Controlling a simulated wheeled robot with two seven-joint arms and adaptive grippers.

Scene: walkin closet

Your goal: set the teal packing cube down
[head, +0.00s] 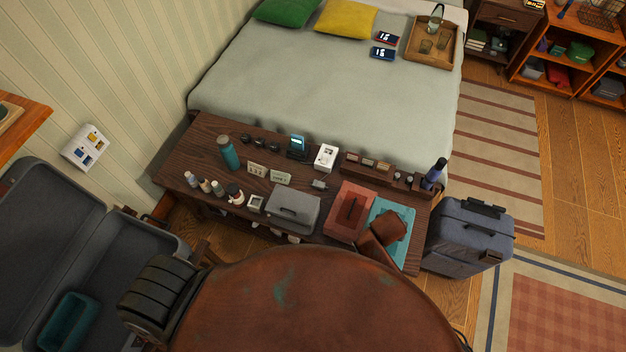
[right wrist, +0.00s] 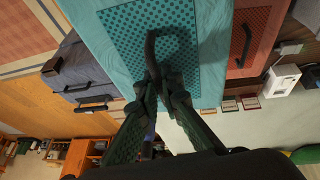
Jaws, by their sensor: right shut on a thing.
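The teal packing cube (head: 405,213) is at the right end of the dark wooden bench, beside a red packing cube (head: 350,211). My brown right arm covers part of it in the head view. In the right wrist view the teal cube (right wrist: 115,50) shows its dotted mesh panel and dark curved handle. My right gripper (right wrist: 158,82) is shut on that handle. I cannot tell whether the cube's underside touches the bench. My left gripper is not in view.
The bench (head: 205,151) also bears a grey case (head: 293,207), a teal bottle (head: 228,153), a dark bottle (head: 435,173) and small items. A grey suitcase (head: 468,237) stands at its right end. An open suitcase (head: 45,215) with a teal bin (head: 68,320) is at left.

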